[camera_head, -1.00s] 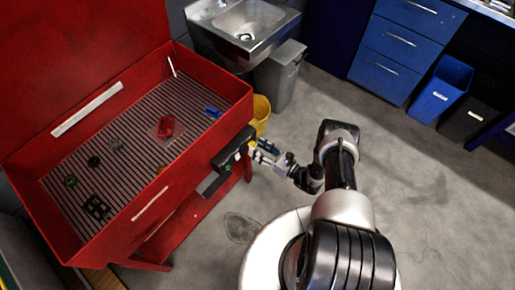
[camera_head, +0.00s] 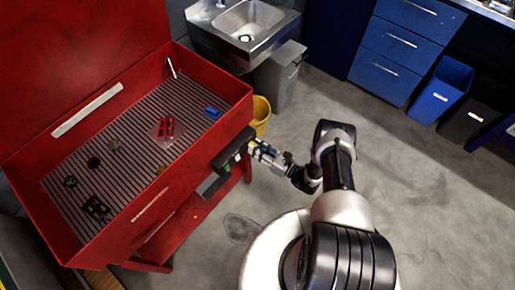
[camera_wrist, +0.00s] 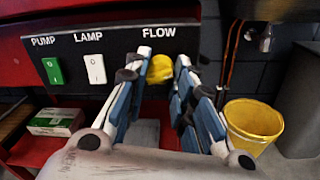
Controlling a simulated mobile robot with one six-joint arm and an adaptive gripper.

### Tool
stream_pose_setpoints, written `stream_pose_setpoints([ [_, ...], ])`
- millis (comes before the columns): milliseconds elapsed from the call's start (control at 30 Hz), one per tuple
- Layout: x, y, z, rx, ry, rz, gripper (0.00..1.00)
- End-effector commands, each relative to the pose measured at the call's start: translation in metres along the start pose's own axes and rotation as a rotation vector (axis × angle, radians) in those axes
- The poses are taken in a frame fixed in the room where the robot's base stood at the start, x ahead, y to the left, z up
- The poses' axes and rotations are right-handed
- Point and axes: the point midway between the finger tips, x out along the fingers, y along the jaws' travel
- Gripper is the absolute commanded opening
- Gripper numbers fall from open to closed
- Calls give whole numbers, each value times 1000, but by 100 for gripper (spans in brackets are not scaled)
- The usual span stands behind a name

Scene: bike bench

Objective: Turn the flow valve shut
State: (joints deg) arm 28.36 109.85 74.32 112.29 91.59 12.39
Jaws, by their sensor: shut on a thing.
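The flow valve is a yellow handle (camera_wrist: 160,69) under the word FLOW on a black control panel (camera_wrist: 110,42), seen in the wrist view. My gripper (camera_wrist: 165,60) is shut on the flow valve, with its blue-and-white fingers on either side of the handle. The fingers hide part of the valve. In the head view my gripper (camera_head: 252,147) reaches the panel (camera_head: 233,150) at the front right corner of the red wash bench, and the valve is too small to make out there.
A green PUMP switch (camera_wrist: 53,71) and a white LAMP switch (camera_wrist: 95,69) sit left of the valve. A yellow bucket (camera_wrist: 250,122) stands below to the right. The red bench (camera_head: 150,215) holds several small parts. Open floor lies right of my arm.

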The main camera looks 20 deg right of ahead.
Motion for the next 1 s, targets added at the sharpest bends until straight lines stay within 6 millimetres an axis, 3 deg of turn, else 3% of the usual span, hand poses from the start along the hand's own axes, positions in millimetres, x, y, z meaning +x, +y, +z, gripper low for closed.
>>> stream_pose_setpoints([
  [467, 0, 0, 0, -72, 5, -1, 0],
  [1000, 0, -1, 1, -526, 30, -9, 0],
])
